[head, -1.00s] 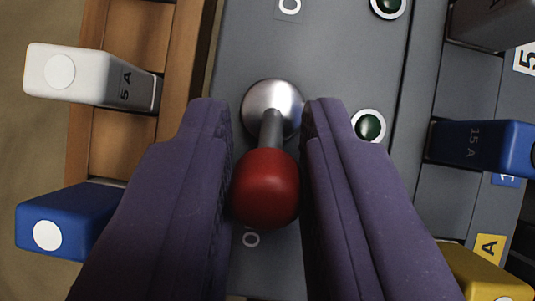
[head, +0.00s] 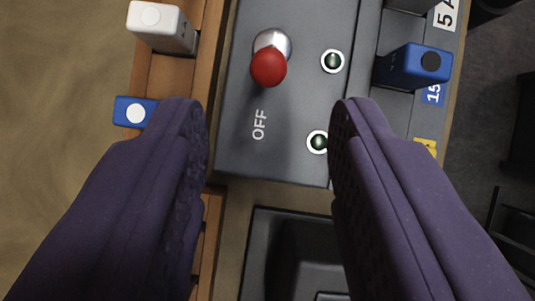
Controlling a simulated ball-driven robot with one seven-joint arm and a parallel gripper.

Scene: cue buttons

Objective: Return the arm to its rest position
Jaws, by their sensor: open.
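My gripper (head: 268,112) is open and empty, its two purple fingers spread wide over the lower part of the head view. A lever with a red knob (head: 268,68) and a silver base stands on the grey panel (head: 235,140), up in the picture beyond my fingertips and apart from them. The knob points down the picture, toward the printed word OFF. My rest position cannot be made out in this view.
Two dark green round lights (head: 332,61) sit right of the lever. A white block (head: 160,26) and a blue block (head: 134,112) are in the wooden rack at left. Another blue block (head: 413,66) is at right. A black bin (head: 292,250) lies below the panel.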

